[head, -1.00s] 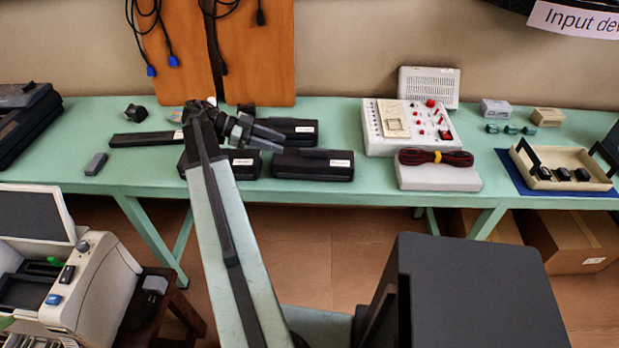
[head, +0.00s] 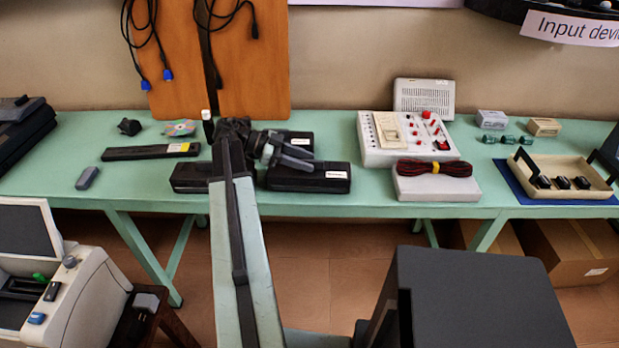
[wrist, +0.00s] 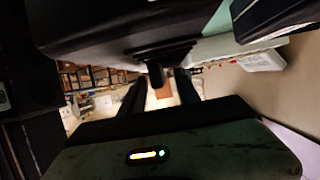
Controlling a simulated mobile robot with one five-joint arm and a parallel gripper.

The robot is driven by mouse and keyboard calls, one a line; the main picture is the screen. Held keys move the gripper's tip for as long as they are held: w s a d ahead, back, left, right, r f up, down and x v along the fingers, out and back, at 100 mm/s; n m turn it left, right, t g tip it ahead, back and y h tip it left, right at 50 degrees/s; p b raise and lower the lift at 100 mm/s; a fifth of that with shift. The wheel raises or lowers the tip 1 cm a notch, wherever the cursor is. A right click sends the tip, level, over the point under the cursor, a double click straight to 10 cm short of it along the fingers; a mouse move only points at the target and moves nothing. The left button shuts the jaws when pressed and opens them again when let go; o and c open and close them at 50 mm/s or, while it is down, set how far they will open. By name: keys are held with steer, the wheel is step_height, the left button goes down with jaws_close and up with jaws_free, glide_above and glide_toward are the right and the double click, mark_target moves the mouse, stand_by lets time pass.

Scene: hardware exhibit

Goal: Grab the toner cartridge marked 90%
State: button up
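Several black toner cartridges with small white labels lie on the green table in the head view. One is at the front right (head: 322,183), one at the front left (head: 190,178), partly hidden by my arm, and one behind (head: 301,136). The label print is too small to read, so I cannot tell which says 90%. My gripper (head: 298,158) points right, over or just above the front-right and rear cartridges; its height is unclear. Its fingers are apart in the wrist view (wrist: 160,95), with no cartridge clearly between them.
A flat black bar (head: 150,152) with a yellow label lies left of the cartridges. A dark upright item with a pale top (head: 207,125) stands behind. A red cable bundle (head: 435,168) on a pale box and a white control panel (head: 380,150) are to the right.

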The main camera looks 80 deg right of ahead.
jaws_close()
steer(key=shift+r, duration=0.1)
stand_by(1.2)
